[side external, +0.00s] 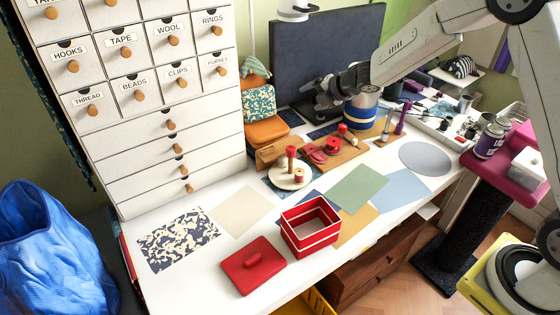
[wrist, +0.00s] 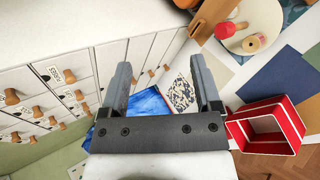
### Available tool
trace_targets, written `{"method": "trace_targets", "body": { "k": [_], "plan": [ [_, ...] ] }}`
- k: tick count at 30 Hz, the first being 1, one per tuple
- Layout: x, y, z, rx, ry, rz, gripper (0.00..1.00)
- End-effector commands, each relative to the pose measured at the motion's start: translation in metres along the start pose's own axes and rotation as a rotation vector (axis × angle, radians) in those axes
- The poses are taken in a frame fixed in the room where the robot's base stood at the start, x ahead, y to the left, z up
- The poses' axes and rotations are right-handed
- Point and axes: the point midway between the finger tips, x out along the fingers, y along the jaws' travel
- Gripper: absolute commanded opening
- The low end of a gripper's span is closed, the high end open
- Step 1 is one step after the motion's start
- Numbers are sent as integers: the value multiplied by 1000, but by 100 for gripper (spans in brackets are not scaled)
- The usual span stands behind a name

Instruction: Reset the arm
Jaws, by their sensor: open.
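My gripper (side external: 316,97) hangs in the air in front of the dark monitor, above the back of the white desk, in the side view. In the wrist view my gripper (wrist: 162,82) has its two fingers wide apart with nothing between them. It touches nothing that I can see. A red open box (side external: 311,226) stands near the desk's front edge, well below and apart from my gripper. Its red lid (side external: 253,266) lies flat to the left of it. The box also shows at the right of the wrist view (wrist: 236,128).
A white drawer cabinet (side external: 150,150) rises at the left. A dark monitor (side external: 325,55) stands behind my gripper. A blue-banded can (side external: 361,112) stands close below the arm. Red spools on a wooden board (side external: 350,152) and flat paper sheets (side external: 358,188) lie on the desk.

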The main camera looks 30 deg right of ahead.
Motion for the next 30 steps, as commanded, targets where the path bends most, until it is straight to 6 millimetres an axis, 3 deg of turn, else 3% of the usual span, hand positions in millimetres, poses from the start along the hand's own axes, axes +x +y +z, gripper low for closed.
{"method": "trace_targets", "body": {
  "k": [11,21,27,30],
  "plan": [
    [-85,-49,-39,854,-215,-215,81],
    [-172,-116,-109,1598,-452,-434,81],
    [-209,-145,-146,1897,-575,-538,81],
    [-218,-152,-156,1972,-610,-565,81]
  ]
}}
